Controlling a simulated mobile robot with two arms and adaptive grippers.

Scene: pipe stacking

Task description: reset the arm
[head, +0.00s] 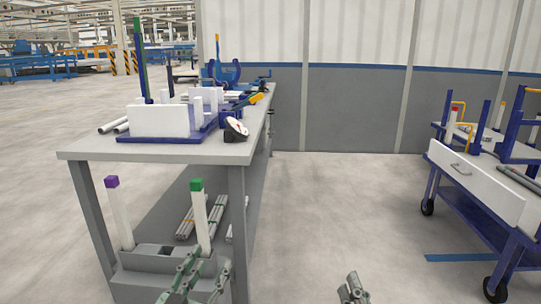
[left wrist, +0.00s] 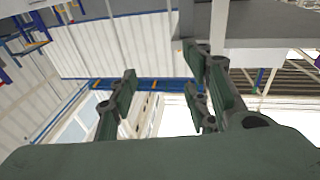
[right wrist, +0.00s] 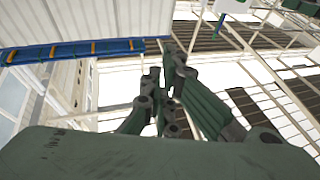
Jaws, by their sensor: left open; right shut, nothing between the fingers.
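My left gripper (head: 192,272) is low in the head view, in front of the workbench's grey block. In the left wrist view its fingers (left wrist: 163,78) stand wide apart with nothing between them. My right gripper (head: 352,289) is at the bottom edge of the head view, over bare floor and right of the workbench. In the right wrist view its fingers (right wrist: 163,75) are together and hold nothing. Both wrist cameras look toward the wall and ceiling. A purple-capped white post (head: 119,215) and a green-capped white post (head: 201,215) stand upright in the grey block (head: 140,284).
The workbench (head: 85,152) carries a white-and-blue fixture (head: 160,121) and loose pipes (head: 113,125). Grey pipes (head: 190,217) lie on its lower shelf. A blue cart (head: 470,205) with a white drawer stands at right. Floor (head: 330,215) between them is clear.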

